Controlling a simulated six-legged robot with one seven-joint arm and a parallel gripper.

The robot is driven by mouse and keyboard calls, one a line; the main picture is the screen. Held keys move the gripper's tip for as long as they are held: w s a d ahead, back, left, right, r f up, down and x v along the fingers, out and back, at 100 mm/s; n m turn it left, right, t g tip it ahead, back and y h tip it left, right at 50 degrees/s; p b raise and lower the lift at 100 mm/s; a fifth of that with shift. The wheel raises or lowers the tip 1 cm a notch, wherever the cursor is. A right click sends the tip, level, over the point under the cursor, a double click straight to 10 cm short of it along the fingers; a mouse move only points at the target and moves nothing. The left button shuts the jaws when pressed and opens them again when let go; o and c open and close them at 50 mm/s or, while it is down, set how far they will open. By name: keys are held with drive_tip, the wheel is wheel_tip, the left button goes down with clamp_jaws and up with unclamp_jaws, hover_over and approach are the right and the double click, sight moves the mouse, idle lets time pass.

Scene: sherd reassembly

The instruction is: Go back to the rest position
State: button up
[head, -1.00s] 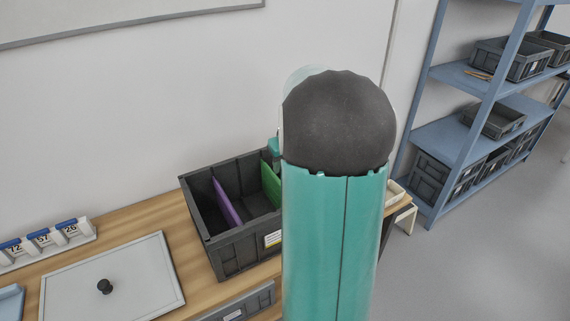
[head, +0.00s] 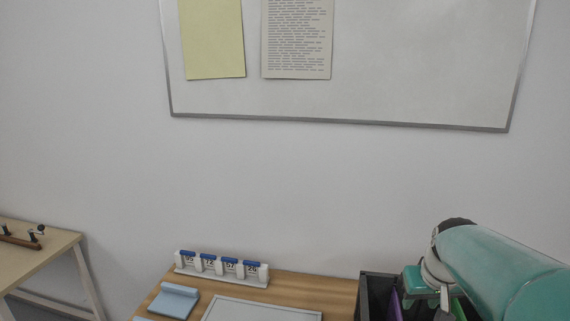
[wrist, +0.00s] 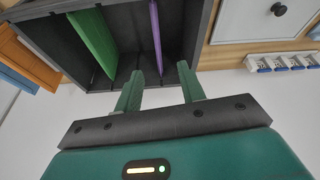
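My gripper (wrist: 160,74) shows in the wrist view with its two green fingers apart and nothing between them. Beyond the fingertips is the dark crate (wrist: 200,32) with a purple divider (wrist: 155,28) and a green divider (wrist: 92,42). In the head view my teal arm reaches in from the lower right, over the crate (head: 367,296). The fingers cannot be made out there, and the arm hides much of the crate.
The wooden bench (head: 335,289) holds a stand of number tiles (head: 222,269), a pale blue block (head: 175,301) and a light grey panel (head: 262,309). A side table (head: 38,260) stands at left. A whiteboard (head: 400,100) hangs above.

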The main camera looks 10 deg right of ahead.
drive_tip(key=s+a+r+n+t, duration=0.1)
drive_tip(key=s+a, duration=0.5)
drive_tip(key=a, duration=0.2)
drive_tip(key=s+a+r+n+y, duration=0.1)
drive_tip(key=s+a, duration=0.5)
drive_tip(key=a, duration=0.3)
drive_tip(key=shift+a+t, duration=0.25)
drive_tip(key=shift+t, duration=0.15)
